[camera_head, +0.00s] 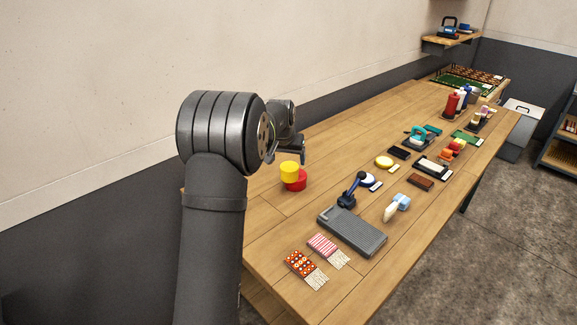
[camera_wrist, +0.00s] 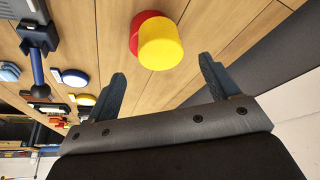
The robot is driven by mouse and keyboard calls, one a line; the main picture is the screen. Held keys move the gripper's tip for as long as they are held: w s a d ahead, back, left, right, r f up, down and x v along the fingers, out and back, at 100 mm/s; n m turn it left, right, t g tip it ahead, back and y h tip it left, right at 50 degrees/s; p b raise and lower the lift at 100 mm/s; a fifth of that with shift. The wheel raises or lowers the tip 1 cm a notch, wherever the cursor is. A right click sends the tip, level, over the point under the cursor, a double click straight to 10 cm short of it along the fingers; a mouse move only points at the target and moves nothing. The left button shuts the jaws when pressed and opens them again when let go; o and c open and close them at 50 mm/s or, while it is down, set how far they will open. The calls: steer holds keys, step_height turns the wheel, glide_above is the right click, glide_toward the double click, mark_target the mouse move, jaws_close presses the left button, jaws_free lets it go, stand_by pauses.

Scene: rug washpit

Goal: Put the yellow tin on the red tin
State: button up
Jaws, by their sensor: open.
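The yellow tin (camera_head: 289,172) sits on top of the red tin (camera_head: 297,183) near the left edge of the wooden table. It is set off to one side, so part of the red tin's top shows. In the wrist view the yellow tin (camera_wrist: 161,44) covers much of the red tin (camera_wrist: 138,24), which shows as a rim beside it. My gripper (camera_wrist: 160,80) is open and empty, with both fingers clear of the tins. In the head view my gripper (camera_head: 302,152) is above and behind the tins, partly hidden by my arm.
A grey ribbed tray (camera_head: 353,232) and a dark blue-handled tool (camera_head: 349,190) are right of the tins. Two patterned rug samples (camera_head: 306,268) lie at the front. Brushes, sponges and bottles (camera_head: 452,103) crowd the far table. A wall runs along the left. Bare table surrounds the tins.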

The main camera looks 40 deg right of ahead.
mark_target(290, 165)
steer(key=v, duration=0.4)
steer(key=shift+a+r, duration=0.1)
steer(key=shift+r, duration=0.3)
steer(key=shift+f, duration=0.1)
steer(key=x, duration=1.2)
steer(key=shift+s+f, duration=0.15)
steer(key=shift+f, duration=0.1)
step_height(290, 165, up, 3)
steer(key=shift+r, duration=0.65)
steer(key=shift+f, duration=0.1)
